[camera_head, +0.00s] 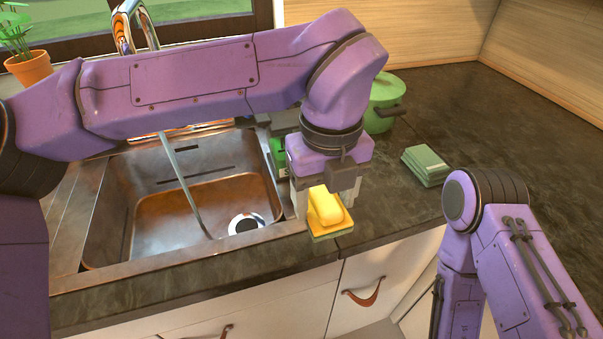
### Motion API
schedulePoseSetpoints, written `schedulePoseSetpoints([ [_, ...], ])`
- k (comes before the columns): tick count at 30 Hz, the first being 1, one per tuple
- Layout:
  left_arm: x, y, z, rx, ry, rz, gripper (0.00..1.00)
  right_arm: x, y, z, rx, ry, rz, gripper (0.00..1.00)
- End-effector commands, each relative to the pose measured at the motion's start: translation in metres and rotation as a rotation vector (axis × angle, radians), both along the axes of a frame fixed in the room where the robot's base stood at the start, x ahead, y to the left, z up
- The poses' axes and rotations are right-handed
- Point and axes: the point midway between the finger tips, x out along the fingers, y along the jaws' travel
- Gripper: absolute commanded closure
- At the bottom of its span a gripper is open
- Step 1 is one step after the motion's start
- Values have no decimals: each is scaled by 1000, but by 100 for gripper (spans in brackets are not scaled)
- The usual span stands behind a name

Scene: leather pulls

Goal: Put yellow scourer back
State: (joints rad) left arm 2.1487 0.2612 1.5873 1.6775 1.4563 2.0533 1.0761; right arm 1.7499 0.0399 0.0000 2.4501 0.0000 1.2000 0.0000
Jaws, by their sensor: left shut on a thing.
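The yellow scourer (326,206) is a bright yellow block. It shows at the lower end of my left gripper (326,190), just right of the sink, near the counter's front edge. A wider yellow layer with a green underside (333,229) shows directly beneath it. I cannot tell whether this is part of the same scourer or a separate sponge. My left gripper points down and is shut on the yellow scourer. The fingertips are partly hidden. My right arm comes in at the lower right, and its gripper is not in view.
A metal sink (180,215) lies left of the gripper, with a faucet (135,25) behind. A green pot (383,103) and a stack of grey-green pads (426,164) stand on the dark counter (510,150). The counter at right is clear. A potted plant (29,68) is at far left.

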Motion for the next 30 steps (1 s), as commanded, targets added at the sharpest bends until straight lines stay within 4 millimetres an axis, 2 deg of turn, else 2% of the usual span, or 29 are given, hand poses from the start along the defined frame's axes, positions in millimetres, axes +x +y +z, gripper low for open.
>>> schedulePoseSetpoints([
  [1, 16, 5, 5, 0, 1, 5, 64, 0, 0, 10, 0, 0, 0, 0],
  [4, 44, 14, 5, 0, 1, 4, 64, 0, 0, 19, 0, 0, 0, 0],
  [11, 92, 30, 3, 0, 0, 1, 64, 0, 0, 34, 0, 0, 0, 0],
  [15, 93, 30, -21, 0, 2, -5, 64, 0, 0, 33, 0, 0, 0, 0],
  [20, 93, 30, -32, 1, -1, -4, 64, 0, 0, 33, 0, 0, 0, 0],
  [24, 92, 29, -51, 1, 3, -5, 64, 0, 0, 36, 0, 0, 0, 0],
  [27, 95, 31, -60, 0, 3, -4, 64, 0, 0, 53, 0, 0, 0, 0],
  [30, 96, 30, -66, -1, -1, -3, 64, 0, 0, 49, 0, 0, 0, 0],
])
